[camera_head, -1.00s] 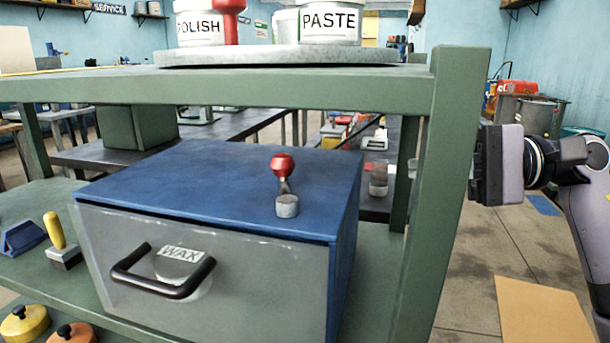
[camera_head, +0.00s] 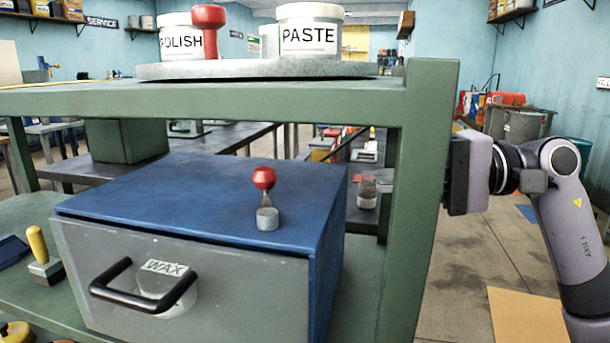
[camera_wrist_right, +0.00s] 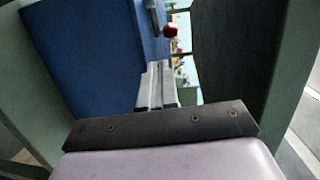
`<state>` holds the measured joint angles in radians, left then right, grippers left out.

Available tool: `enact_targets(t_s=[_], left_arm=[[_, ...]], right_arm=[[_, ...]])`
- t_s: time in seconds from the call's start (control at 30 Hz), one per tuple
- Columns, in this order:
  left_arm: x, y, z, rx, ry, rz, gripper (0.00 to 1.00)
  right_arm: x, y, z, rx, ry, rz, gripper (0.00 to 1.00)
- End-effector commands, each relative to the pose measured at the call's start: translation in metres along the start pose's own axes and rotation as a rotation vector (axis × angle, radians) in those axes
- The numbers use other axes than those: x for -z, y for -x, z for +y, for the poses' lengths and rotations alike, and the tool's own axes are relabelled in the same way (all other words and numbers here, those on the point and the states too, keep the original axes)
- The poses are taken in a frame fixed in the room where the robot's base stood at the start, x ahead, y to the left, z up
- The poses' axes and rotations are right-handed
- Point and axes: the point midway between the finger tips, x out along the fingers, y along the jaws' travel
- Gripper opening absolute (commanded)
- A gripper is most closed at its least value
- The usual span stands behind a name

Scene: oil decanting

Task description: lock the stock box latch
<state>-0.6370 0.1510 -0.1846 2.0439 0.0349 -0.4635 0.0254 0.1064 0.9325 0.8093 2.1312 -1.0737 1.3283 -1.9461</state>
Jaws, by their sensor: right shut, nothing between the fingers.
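The stock box (camera_head: 200,190) is a blue-topped box with a grey front, a black handle and a WAX label, under the upper shelf. Its latch (camera_head: 265,205) is a red-knobbed lever on a short grey pivot on the lid, standing nearly upright. In the right wrist view the box's blue side (camera_wrist_right: 85,55) fills the left and the red knob (camera_wrist_right: 171,31) shows beyond the fingertips. My right gripper (camera_wrist_right: 157,75) is shut and empty, apart from the latch. My left gripper is out of view.
The green post (camera_head: 415,200) stands between the box and my right arm. The upper shelf (camera_head: 210,98) carries a round grey tray (camera_head: 250,70) with POLISH and PASTE tubs. A yellow-handled tool (camera_head: 40,255) stands left of the box.

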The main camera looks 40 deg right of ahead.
Motion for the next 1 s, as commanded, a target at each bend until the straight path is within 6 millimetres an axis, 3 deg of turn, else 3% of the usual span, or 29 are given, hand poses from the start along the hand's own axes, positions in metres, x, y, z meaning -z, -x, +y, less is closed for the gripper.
enact_targets(t_s=[0.5,1.0], left_arm=[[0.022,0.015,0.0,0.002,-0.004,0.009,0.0],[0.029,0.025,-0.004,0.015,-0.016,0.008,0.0]], right_arm=[[-0.001,-0.075,-0.003,-0.001,0.0,-0.002,0.0],[0.0,-0.114,-0.013,0.001,-0.001,0.0,0.0]])
